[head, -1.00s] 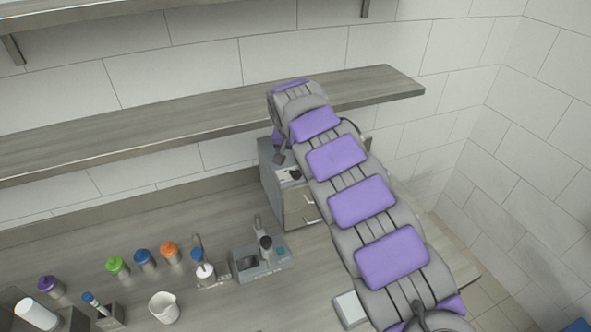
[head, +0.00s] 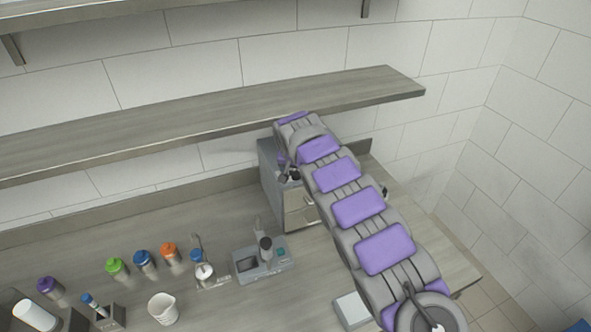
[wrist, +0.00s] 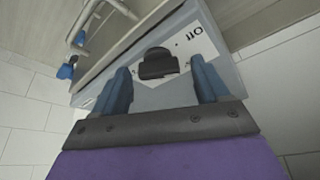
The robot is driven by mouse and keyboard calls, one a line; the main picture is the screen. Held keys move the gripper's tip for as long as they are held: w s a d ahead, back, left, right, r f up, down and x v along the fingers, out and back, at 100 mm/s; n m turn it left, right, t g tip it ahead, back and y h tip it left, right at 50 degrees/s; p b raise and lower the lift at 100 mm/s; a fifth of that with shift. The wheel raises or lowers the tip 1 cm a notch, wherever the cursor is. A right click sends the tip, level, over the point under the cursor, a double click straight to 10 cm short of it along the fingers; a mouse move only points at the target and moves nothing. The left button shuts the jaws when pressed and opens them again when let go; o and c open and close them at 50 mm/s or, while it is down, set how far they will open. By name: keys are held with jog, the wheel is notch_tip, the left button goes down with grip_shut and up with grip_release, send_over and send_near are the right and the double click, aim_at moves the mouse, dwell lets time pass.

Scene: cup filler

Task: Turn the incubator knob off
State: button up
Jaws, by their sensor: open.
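The incubator (head: 298,211) is a grey box with a drawer-like front, on the counter under the lower shelf. Its dark knob (wrist: 158,63) shows in the wrist view on a white label plate (wrist: 198,44) with upside-down lettering that looks like OFF. My gripper (wrist: 160,70) is open, with one blue finger to the left and one to the right of the knob. I cannot tell whether either finger touches it. In the head view my gripper (head: 287,176) is at the incubator's top, and my arm hides much of that top and the knob.
The lower shelf (head: 200,113) hangs just above and behind my gripper. A grey device (head: 265,262) stands left of the incubator. Several bottles with coloured caps and a white beaker (head: 163,308) stand further left. A small pale box (head: 352,310) lies near my arm.

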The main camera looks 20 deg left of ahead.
jog(key=c, duration=1.1)
jog(key=shift+o, duration=0.2)
jog(key=shift+r, duration=0.1)
jog(key=shift+d+n+y+p, duration=0.1)
jog(key=shift+n+y+p, duration=0.3)
jog(key=shift+n+p, duration=0.4)
jog(key=shift+n+g+y+p, duration=0.4)
jog(key=shift+n+y+p, duration=0.35)
jog(key=shift+n, duration=1.45)
jog(key=shift+w, duration=0.1)
jog(key=o, duration=1.1)
jog(key=shift+c, duration=0.2)
